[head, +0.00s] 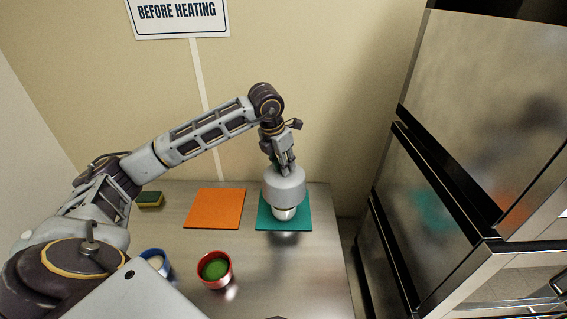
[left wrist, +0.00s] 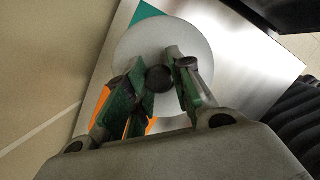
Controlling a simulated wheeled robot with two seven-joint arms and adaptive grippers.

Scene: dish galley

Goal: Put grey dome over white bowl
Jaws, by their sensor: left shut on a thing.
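The grey dome (head: 284,184) is above the teal mat, held by its top knob in my left gripper (head: 283,166), which points down. The white bowl (head: 284,213) stands on the teal mat (head: 301,225), directly under the dome. Its upper part is hidden by the dome, and its lower part shows below the dome's rim. I cannot tell whether the two touch. In the left wrist view the fingers of my left gripper (left wrist: 160,80) close on the dark knob of the dome (left wrist: 140,45). My right gripper is not in view.
An orange mat (head: 215,208) lies left of the teal mat. A red bowl with green contents (head: 215,269) and a blue bowl (head: 156,261) stand nearer on the metal counter (head: 280,275). A sponge (head: 150,199) lies at the back left. Tall steel cabinets (head: 480,120) stand at the right.

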